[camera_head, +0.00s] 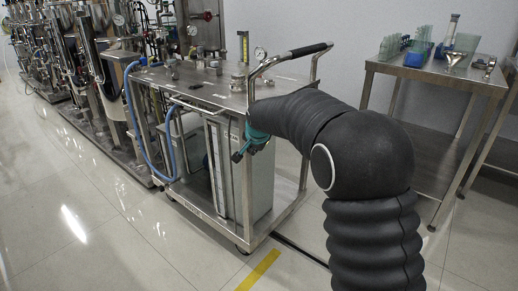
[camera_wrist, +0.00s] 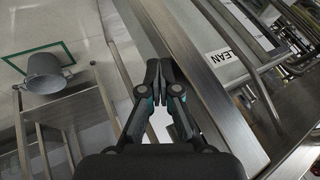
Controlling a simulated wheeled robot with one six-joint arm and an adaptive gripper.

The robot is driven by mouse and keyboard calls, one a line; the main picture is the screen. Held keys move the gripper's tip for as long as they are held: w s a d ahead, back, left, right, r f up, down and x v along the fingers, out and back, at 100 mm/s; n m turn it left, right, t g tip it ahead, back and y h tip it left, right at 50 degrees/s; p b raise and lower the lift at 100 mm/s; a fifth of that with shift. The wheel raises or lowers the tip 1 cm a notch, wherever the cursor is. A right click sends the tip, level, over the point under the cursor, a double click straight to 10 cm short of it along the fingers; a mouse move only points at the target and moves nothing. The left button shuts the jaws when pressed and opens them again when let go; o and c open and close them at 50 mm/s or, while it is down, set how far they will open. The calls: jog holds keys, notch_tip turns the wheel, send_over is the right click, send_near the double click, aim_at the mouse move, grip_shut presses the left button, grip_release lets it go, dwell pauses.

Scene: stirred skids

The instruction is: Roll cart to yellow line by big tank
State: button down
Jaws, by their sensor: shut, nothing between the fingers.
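A stainless steel cart (camera_head: 213,91) with a black-gripped push handle (camera_head: 308,50) stands in the middle of the head view. A yellow line (camera_head: 259,270) lies on the floor just in front of its near wheel. My gripper (camera_head: 238,156) is at the cart's near corner, below the top. In the wrist view my gripper (camera_wrist: 158,68) is shut and empty beside a long steel bar of the cart (camera_wrist: 215,85); I cannot tell whether they touch. Tall steel vessels (camera_head: 92,50) stand at the left; I cannot tell which is the big tank.
A steel table (camera_head: 431,70) with labware stands at the right, its lower shelf (camera_head: 430,150) behind my arm. A grey bucket (camera_wrist: 45,74) shows in the wrist view near a green floor outline. Pipework skids line the left. The tiled floor at front left is clear.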

jog(key=shift+a, duration=0.35)
jog(key=shift+s+d, duration=0.1)
jog(key=s+d+r+b, duration=0.2)
jog(key=s+d+r, duration=0.3)
jog(key=s+r, duration=0.3)
jog(key=s+d+f+n+g+h, duration=0.1)
jog(key=s+d+f+n, duration=0.2)
jog(key=s, duration=0.2)
jog(key=s+d+f+n+g, duration=0.2)
jog(key=s+f, duration=0.2)
jog(key=s, duration=0.1)
jog(key=s+d, duration=0.5)
jog(key=s, duration=0.3)
jog(key=s+d+t, duration=0.1)
jog(key=s+d, duration=0.4)
jog(key=s, duration=0.4)
jog(key=s+d+h, duration=0.1)
jog(key=s+d, duration=0.4)
jog(key=s, duration=0.4)
jog(key=shift+r+t, duration=0.3)
